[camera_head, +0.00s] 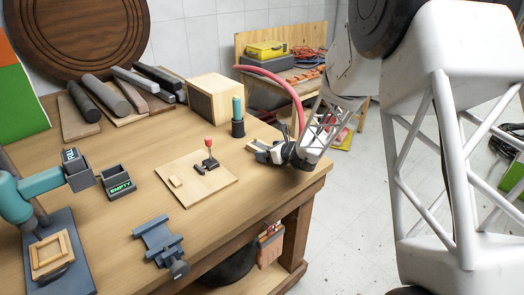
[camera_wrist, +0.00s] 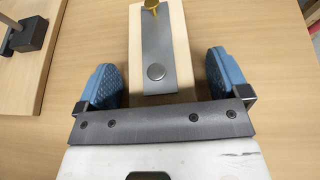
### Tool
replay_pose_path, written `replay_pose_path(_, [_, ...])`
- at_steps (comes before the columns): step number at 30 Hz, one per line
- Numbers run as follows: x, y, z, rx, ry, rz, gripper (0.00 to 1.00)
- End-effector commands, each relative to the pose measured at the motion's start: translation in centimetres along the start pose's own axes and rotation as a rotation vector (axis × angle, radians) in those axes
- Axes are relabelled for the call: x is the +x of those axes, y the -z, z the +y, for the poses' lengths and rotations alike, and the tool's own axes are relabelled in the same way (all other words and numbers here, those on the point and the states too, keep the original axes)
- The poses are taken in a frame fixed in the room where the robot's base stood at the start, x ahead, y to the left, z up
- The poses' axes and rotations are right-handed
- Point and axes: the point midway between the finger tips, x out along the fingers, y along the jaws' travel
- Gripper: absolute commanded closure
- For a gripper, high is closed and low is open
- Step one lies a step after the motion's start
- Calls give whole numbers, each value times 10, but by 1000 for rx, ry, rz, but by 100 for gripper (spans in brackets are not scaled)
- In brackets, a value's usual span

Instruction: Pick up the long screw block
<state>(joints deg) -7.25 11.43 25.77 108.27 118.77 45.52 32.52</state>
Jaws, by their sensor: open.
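The long screw block is a pale wooden block (camera_wrist: 178,28) with a grey metal strip, a round screw head and a yellow piece at its far end. In the wrist view it runs from the top edge down between my fingers. My gripper (camera_wrist: 160,82) is open, with one blue finger pad on each side of the block's near end and a visible gap on both sides. In the head view my gripper (camera_head: 268,151) is low over the table's right side. The block is small and partly hidden there.
A thin board (camera_head: 197,178) with a red-topped lever lies left of my gripper. A teal-topped cylinder (camera_head: 238,118) and a wooden box (camera_head: 216,101) stand behind it. A grey vise-like part (camera_head: 159,241) is at the front. The table's right edge is close.

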Motion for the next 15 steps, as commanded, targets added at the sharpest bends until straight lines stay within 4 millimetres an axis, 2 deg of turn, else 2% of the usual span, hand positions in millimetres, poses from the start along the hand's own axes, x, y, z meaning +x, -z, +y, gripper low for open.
replay_pose_path(2, [0, 0, 0, 0, 0, 0, 6])
replay_pose_path(3, [0, 0, 0, 0, 0, 0, 9])
replay_pose_path(13, [0, 0, 0, 0, 0, 0, 60])
replay_pose_path(15, [0, 0, 0, 0, 0, 0, 64])
